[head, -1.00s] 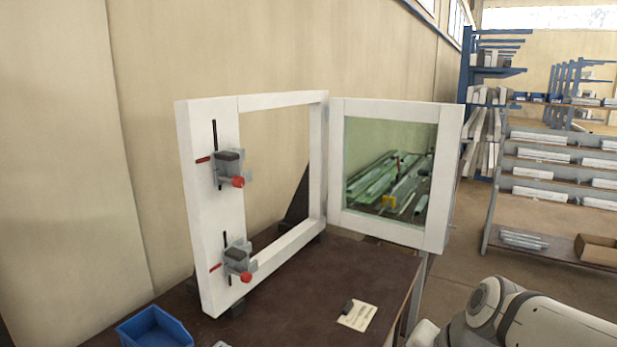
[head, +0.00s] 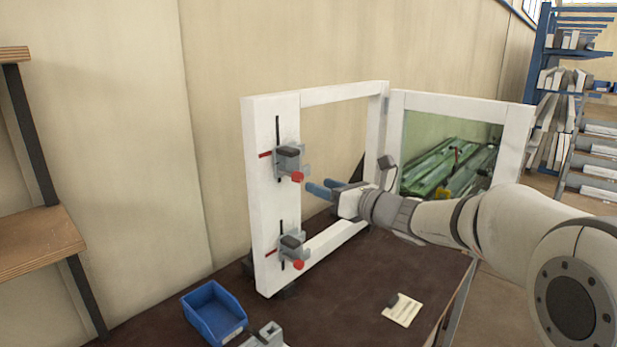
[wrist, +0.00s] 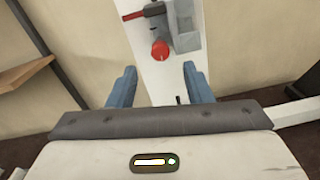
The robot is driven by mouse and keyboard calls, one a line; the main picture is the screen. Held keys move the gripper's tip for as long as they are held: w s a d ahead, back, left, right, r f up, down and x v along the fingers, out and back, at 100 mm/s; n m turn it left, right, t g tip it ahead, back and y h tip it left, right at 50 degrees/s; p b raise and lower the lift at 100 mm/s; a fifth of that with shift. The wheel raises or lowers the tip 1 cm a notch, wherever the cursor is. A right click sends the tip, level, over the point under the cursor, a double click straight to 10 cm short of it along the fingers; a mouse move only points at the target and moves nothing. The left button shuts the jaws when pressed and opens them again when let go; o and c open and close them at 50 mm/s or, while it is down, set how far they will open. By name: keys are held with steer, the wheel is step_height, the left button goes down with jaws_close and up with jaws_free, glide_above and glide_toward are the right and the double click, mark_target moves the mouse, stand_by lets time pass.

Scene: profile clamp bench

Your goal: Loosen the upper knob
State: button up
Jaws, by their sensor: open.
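The upper knob (head: 297,177) is a small red knob on the upper grey clamp (head: 290,158), which sits on the white upright of a frame. In the wrist view the upper knob (wrist: 160,51) is at the top middle, ahead of and between my two finger lines. My gripper (head: 320,187) has two blue fingers, open and empty, just right of and slightly below the upper knob. They also show apart in the wrist view (wrist: 157,80). The lower clamp (head: 291,246) has its own red knob (head: 299,265) further down the same upright.
The white frame (head: 320,94) stands on a dark brown bench (head: 350,300), with a glazed sash (head: 516,125) swung out at the right, behind my arm. A blue bin (head: 212,318), a grey fixture and a paper card (head: 403,310) lie on the bench. A wooden shelf (head: 40,240) stands left.

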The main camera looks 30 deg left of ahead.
mark_target(301, 179)
steer(key=p+x, duration=0.1)
steer(key=x, duration=0.5)
steer(key=shift+a, duration=0.1)
steer(key=shift+c, duration=0.3)
steer(key=c, duration=0.9)
steer(key=shift+f, duration=0.1)
steer(key=shift+c, duration=0.2)
